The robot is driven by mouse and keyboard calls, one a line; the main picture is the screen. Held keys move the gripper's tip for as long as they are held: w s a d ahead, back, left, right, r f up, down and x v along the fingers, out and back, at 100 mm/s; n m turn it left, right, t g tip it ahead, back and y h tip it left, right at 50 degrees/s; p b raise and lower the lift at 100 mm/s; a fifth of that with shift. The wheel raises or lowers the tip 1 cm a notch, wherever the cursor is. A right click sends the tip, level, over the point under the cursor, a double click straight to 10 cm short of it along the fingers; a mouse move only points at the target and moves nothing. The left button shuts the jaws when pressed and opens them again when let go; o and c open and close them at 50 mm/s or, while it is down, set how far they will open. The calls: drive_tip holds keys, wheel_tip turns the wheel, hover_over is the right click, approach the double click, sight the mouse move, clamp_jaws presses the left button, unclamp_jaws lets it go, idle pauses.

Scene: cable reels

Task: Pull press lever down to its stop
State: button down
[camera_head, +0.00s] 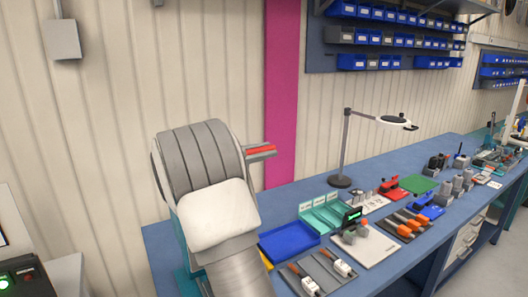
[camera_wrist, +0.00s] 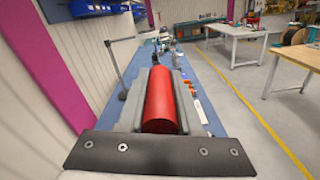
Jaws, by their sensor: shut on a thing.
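The red round grip of the press lever (camera_wrist: 160,102) lies lengthwise between the two grey fingers of my gripper (camera_wrist: 158,78) in the wrist view. The fingers are shut on it from both sides. In the head view, my gripper (camera_head: 261,152) shows only as a small part beyond my arm, with a strip of the red grip (camera_head: 264,149) in it, above the bench and in front of the wall. The rest of the lever and most of the press are hidden behind my arm. Teal parts beside my arm may belong to the press, but I cannot tell.
A blue workbench (camera_head: 160,238) runs off to the right. On it are a blue tray (camera_head: 288,240), teal bins (camera_head: 322,218), a desk lamp (camera_head: 341,180) and several tools and fixtures. Blue bins (camera_head: 380,37) hang on the wall. The air around my gripper looks clear.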

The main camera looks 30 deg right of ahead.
idle(0.7)
drive_tip(key=s+a+f+m+b, duration=0.1)
drive_tip(key=s+f+m+b, duration=1.1)
drive_tip(key=b, duration=2)
drive_tip(key=shift+s+f+m, duration=0.3)
drive_tip(key=shift+s+f, duration=2.2)
drive_tip(key=shift+f, duration=1.7)
drive_tip(key=c, duration=0.8)
unclamp_jaws()
drive_tip(key=shift+o, duration=1.1)
